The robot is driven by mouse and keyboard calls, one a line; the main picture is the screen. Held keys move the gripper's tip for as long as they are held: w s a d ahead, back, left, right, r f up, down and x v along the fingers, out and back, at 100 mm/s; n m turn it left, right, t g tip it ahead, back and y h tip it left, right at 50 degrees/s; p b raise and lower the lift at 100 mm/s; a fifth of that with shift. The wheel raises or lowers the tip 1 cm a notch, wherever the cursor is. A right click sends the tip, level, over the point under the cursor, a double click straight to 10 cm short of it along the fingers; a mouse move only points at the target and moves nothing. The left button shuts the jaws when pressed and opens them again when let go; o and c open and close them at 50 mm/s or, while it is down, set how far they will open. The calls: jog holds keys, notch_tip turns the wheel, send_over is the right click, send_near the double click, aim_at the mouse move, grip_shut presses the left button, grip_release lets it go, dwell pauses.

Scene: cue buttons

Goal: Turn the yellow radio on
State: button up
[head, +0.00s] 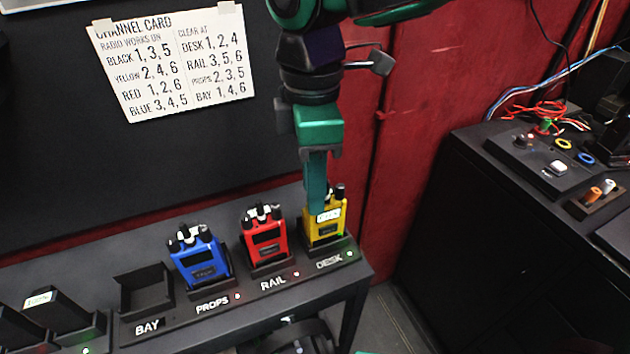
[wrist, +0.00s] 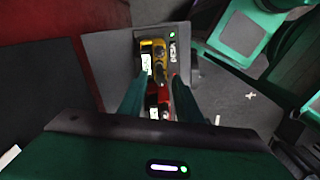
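The yellow radio (head: 325,232) stands upright in the charging slot marked DESK, at the right end of the shelf. A green light shows beside that label. The radio has a lit white display and dark knobs on top; the display text is too small to read. My gripper (head: 317,208) points down at the yellow radio and hides part of it. In the wrist view the gripper (wrist: 160,76) is open, its two green fingers apart. The yellow radio (wrist: 158,60) is just beyond the fingertips there, and I cannot tell if they touch.
A red radio (head: 265,240) stands at RAIL and a blue radio (head: 200,258) at PROPS, each with a red light. The BAY slot (head: 147,296) is empty. A channel card (head: 175,62) lists yellow 2, 4, 6 and DESK 1, 2, 4. A black cabinet (head: 500,210) stands right.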

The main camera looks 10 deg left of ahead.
notch_tip(320, 180, up, 10)
jog(key=shift+w+r, duration=0.15)
dwell(0.3)
jog(key=shift+d, duration=0.1)
jog(key=w+d+f+m, duration=0.25)
jog(key=d+m, duration=0.25)
jog(key=d, duration=0.4)
jog(key=w+d+f+m, duration=0.2)
jog(key=d+f+m, duration=0.15)
jog(key=d, duration=0.55)
jog(key=w+d+f+m, duration=0.2)
jog(key=d+m, duration=0.3)
jog(key=d, duration=0.4)
jog(key=s+d+f+m, duration=0.5)
jog(key=s+d+m, duration=0.2)
jog(key=d, duration=0.2)
jog(key=s+d+f+m, duration=0.5)
jog(key=s+d+m, duration=0.2)
jog(key=d, duration=0.3)
jog(key=shift+d+f, duration=0.25)
jog(key=shift+f, duration=0.05)
